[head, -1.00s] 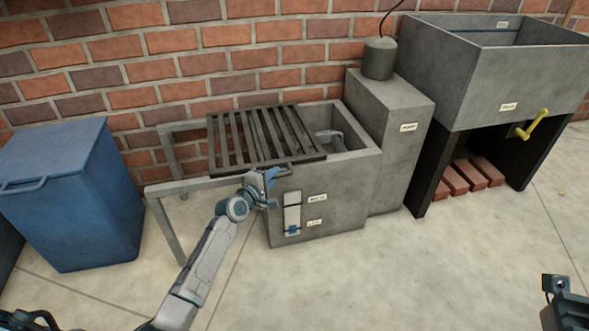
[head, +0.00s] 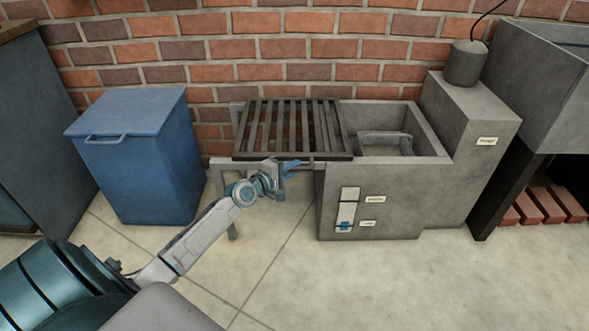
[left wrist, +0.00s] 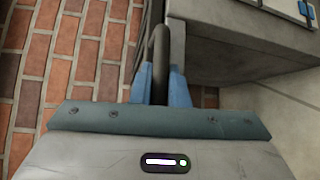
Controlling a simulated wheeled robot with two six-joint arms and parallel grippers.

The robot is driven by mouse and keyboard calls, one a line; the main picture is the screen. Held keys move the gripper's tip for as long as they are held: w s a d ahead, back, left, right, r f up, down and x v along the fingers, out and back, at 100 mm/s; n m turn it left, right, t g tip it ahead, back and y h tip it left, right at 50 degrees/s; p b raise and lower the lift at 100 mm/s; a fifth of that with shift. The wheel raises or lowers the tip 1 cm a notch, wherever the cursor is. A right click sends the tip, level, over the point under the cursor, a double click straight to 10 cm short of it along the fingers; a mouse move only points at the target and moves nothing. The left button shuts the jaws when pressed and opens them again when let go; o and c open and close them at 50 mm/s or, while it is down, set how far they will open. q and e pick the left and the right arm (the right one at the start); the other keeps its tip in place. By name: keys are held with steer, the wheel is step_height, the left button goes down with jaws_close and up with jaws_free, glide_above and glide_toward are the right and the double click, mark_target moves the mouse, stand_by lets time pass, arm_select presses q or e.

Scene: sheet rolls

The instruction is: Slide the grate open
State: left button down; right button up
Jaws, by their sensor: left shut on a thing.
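The dark slatted grate (head: 292,128) lies across the left part of the grey concrete tank (head: 372,205) and extends left over a grey metal frame (head: 221,178). The tank's right part is uncovered, and a grey curved thing (head: 385,138) shows inside. My left gripper (head: 287,168) is at the grate's front edge, shut on its dark bar handle (head: 307,164). In the left wrist view the blue fingers (left wrist: 160,86) stand on both sides of the handle (left wrist: 160,55). My right gripper is out of view.
A blue lidded bin (head: 148,160) stands left of the frame, with a gap between. A grey block with a cylinder (head: 466,64) on top adjoins the tank's right. A brick wall (head: 250,50) is close behind. The floor in front is clear.

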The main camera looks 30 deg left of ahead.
arm_select(q)
steer(key=c, duration=1.5)
jaws_free()
steer(key=shift+o, duration=0.5)
steer(key=p+v, duration=0.2)
steer(key=v, duration=0.8)
steer(key=shift+s, duration=0.4)
